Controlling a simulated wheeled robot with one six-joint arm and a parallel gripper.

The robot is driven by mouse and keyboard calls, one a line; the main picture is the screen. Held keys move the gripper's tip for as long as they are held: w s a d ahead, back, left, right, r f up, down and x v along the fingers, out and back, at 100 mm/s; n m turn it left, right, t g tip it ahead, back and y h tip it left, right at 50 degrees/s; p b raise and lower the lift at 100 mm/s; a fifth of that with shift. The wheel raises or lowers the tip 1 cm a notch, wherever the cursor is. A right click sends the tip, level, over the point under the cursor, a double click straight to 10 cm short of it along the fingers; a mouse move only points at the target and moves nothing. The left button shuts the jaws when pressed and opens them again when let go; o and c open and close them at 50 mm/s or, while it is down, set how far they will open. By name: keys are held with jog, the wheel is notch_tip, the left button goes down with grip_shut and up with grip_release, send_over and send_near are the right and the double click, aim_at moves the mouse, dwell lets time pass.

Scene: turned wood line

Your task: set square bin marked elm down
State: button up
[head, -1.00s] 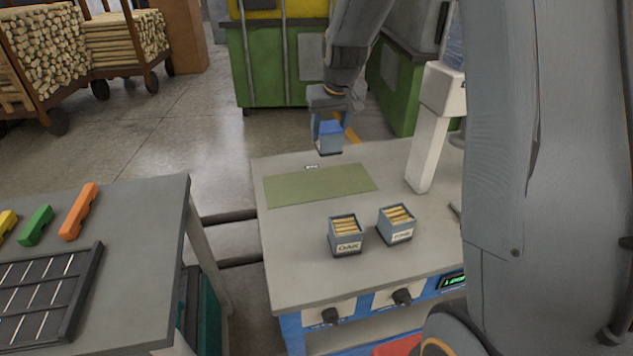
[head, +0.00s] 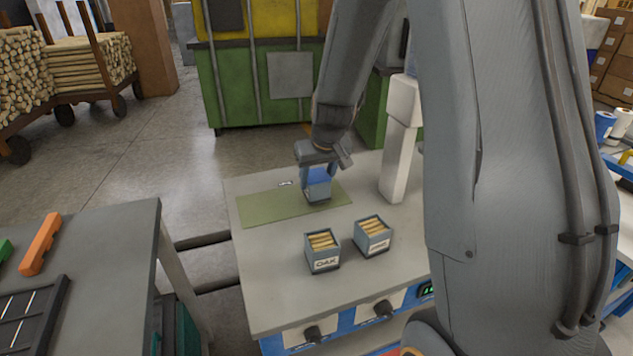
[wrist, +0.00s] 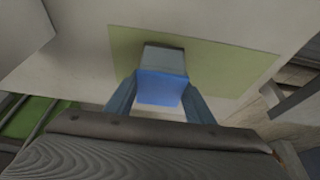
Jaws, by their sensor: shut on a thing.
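My gripper (head: 317,176) is shut on a small grey-blue square bin (head: 319,190); no label on it can be read. The bin is upright over the right part of the green mat (head: 262,210), on it or just above; I cannot tell which. In the wrist view the bin (wrist: 163,60) shows between my two blue fingers (wrist: 160,98), with the mat (wrist: 225,65) behind it and a bright blue face or inside toward the camera.
Nearer on the grey bench (head: 275,265) stand a bin marked OAK (head: 322,262) and another labelled bin (head: 373,246), both filled with wooden pieces. A white post (head: 396,165) rises right of the mat. The mat's left part is clear.

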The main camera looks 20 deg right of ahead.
jog(key=shift+f, duration=0.65)
jog(key=shift+f, duration=0.1)
jog(key=o, duration=1.3)
jog(key=shift+c, duration=0.2)
jog(key=shift+r, duration=0.4)
jog(key=b+v, duration=0.1)
jog(key=v, duration=1)
jog(key=shift+s+r+b, duration=0.15)
jog(key=shift+r+b, duration=0.05)
jog(key=shift+b, duration=0.2)
